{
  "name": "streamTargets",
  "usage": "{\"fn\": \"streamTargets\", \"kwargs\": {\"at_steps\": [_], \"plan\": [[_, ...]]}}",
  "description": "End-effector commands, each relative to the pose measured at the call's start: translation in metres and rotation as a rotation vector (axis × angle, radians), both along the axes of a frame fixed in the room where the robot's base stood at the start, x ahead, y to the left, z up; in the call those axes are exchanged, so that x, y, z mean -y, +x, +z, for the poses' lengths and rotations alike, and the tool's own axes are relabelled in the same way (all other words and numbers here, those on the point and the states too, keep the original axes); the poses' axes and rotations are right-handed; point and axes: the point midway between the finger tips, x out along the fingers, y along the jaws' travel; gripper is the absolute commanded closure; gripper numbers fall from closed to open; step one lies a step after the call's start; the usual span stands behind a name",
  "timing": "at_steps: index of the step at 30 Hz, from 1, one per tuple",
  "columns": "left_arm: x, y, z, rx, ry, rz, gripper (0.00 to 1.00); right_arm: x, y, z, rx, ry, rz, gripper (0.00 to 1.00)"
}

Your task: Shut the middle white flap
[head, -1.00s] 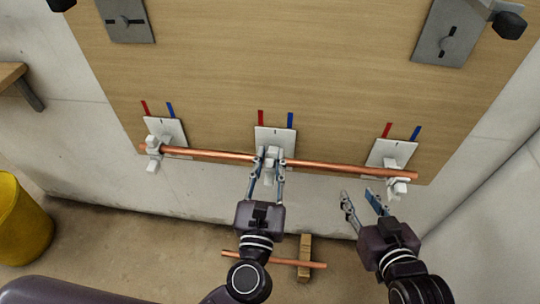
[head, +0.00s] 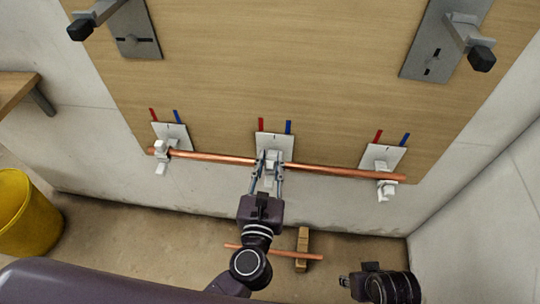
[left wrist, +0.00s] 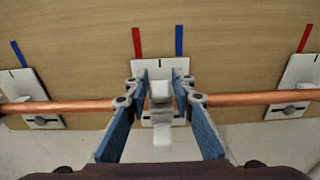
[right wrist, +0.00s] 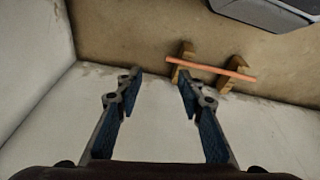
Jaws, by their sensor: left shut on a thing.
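The middle white flap (head: 268,182) is on the middle white plate (head: 283,141) at the foot of the wooden board, by a copper pipe (head: 330,171). In the left wrist view, the flap (left wrist: 162,139) hangs below the pipe line, its lower end pointing toward me. My left gripper (head: 268,158) is shut on the flap's white piece, one finger on each side; it fills the middle of the left wrist view (left wrist: 161,88). The fingers hide part of the pipe and the latch. My right gripper (right wrist: 160,82) is open and empty, low and away from the board.
Similar white flaps sit at the left (head: 160,168) and right (head: 386,190) ends of the pipe. Another copper rod (head: 290,254) rests on wooden blocks (head: 302,250) on the floor. A yellow bucket (head: 25,215) stands at left. Grey plates with black-tipped levers (head: 465,32) are higher up.

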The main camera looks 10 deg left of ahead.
Motion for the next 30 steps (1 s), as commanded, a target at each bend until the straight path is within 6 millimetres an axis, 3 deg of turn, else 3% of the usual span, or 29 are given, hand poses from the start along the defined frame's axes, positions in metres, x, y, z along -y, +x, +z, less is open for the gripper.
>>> {"fn": "streamTargets", "kwargs": {"at_steps": [10,21,22,24,30], "plan": [[-0.001,0.002,0.003,-0.038,-0.001,0.002,1.00,0.000,-0.008,-0.036,-0.036,-0.003,0.003,0.65],[-0.001,0.002,0.001,-0.042,-0.002,0.002,1.00,0.000,-0.008,-0.041,-0.036,-0.004,0.004,0.65],[-0.001,0.002,0.001,-0.042,-0.002,0.002,0.76,0.000,-0.008,-0.041,-0.036,-0.004,0.004,0.65],[-0.001,0.002,0.001,-0.042,-0.002,0.001,0.68,0.000,-0.008,-0.041,-0.036,-0.004,0.004,0.65],[0.000,0.001,0.001,-0.043,-0.002,0.001,0.67,0.000,-0.008,-0.040,-0.036,-0.004,0.004,0.65]]}}
